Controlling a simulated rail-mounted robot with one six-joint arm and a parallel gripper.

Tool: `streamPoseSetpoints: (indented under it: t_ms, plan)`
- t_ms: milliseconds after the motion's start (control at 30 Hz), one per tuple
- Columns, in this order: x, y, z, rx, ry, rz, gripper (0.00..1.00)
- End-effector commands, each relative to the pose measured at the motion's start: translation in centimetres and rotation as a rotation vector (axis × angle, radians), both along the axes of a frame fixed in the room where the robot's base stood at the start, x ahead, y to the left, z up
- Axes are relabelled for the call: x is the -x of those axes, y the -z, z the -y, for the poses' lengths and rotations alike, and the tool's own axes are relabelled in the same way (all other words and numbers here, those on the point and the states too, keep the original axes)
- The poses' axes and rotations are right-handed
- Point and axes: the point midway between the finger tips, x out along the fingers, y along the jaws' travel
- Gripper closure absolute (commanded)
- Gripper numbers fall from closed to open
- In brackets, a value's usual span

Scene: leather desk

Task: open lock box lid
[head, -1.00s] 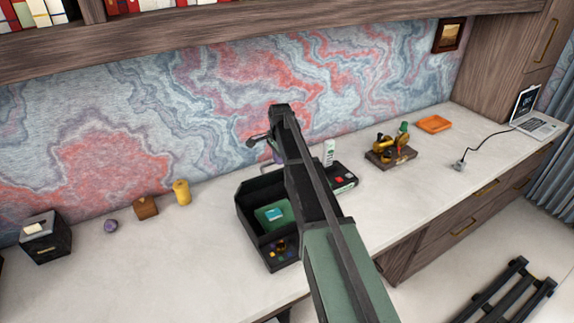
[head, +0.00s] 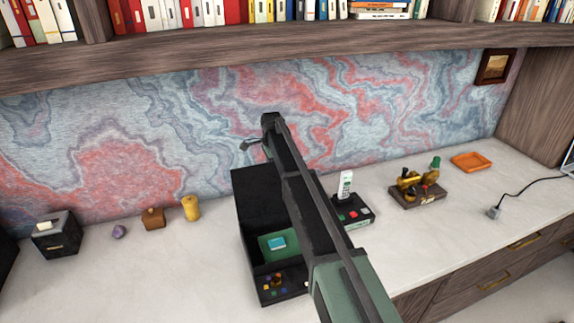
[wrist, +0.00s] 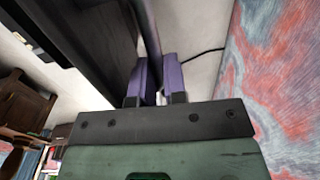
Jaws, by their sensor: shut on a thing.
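The black lock box (head: 281,293) stands on the pale desk, left of my arm. Its lid (head: 258,198) stands raised at the back, tall and close to upright. The inside shows a green floor with a light blue item (head: 277,243), and small coloured parts sit on the front panel. In the wrist view the purple fingers of my gripper (wrist: 158,75) are closed around a thin dark edge (wrist: 147,30), which looks like part of the lid (wrist: 90,35). In the head view my gripper is hidden behind the lid and my arm.
A black device with a white handset (head: 352,208) stands right of the box. A brass piece on a wooden base (head: 416,194) and an orange tray (head: 471,161) lie farther right. Small objects and a black cube (head: 55,235) stand left. The marbled wall (head: 210,140) rises close behind.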

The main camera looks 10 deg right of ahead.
Motion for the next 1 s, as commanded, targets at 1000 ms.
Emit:
streamPoseSetpoints:
  t_ms: [1000]
  plan:
    - [-0.63, -0.05, -1.03, 0.002, 0.002, 0.004, 0.62]
